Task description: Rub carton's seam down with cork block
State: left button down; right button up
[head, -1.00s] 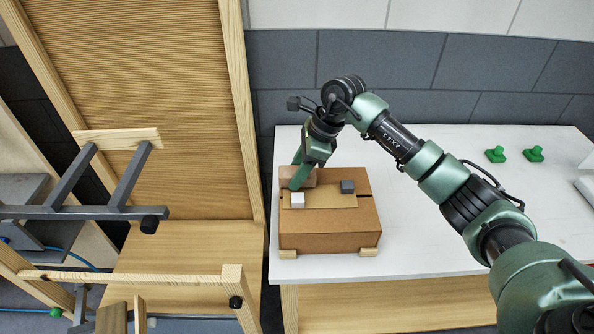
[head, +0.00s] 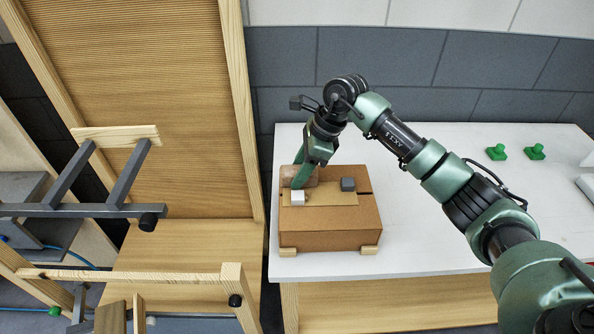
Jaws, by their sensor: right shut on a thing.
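The brown carton (head: 330,241) stands on the left end of the white table, resting on small wooden blocks. Its top seam shows as a dark line at the right edge near the dark grey cube. My right gripper (head: 299,182) is over the carton's back left top, its green fingers angled down. It is shut on the brownish cork block (head: 313,177), which is at the carton's back left, partly hidden by the fingers. I cannot tell whether the block touches the seam. My left gripper is not in view.
A tan sheet (head: 325,198) lies on the carton top with a white cube (head: 297,198) and a dark grey cube (head: 348,184) on it. Two green knobbed pieces (head: 535,152) stand at the table's back right. A wooden frame (head: 235,290) stands left. The table (head: 430,245) right of the carton is clear.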

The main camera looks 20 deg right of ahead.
jog(key=shift+s+d+b, duration=0.15)
jog(key=shift+s+d, duration=0.1)
jog(key=shift+d, duration=0.55)
jog(key=shift+s+d+b, duration=0.15)
jog(key=shift+s+d, duration=0.05)
jog(key=shift+d, duration=0.6)
jog(key=shift+s+d+b, duration=0.15)
jog(key=shift+s+d, duration=0.1)
jog(key=shift+d, duration=0.55)
jog(key=shift+r, duration=0.1)
notch_tip(320, 180, up, 7)
jog(key=p, duration=0.3)
jog(key=shift+p, duration=0.3)
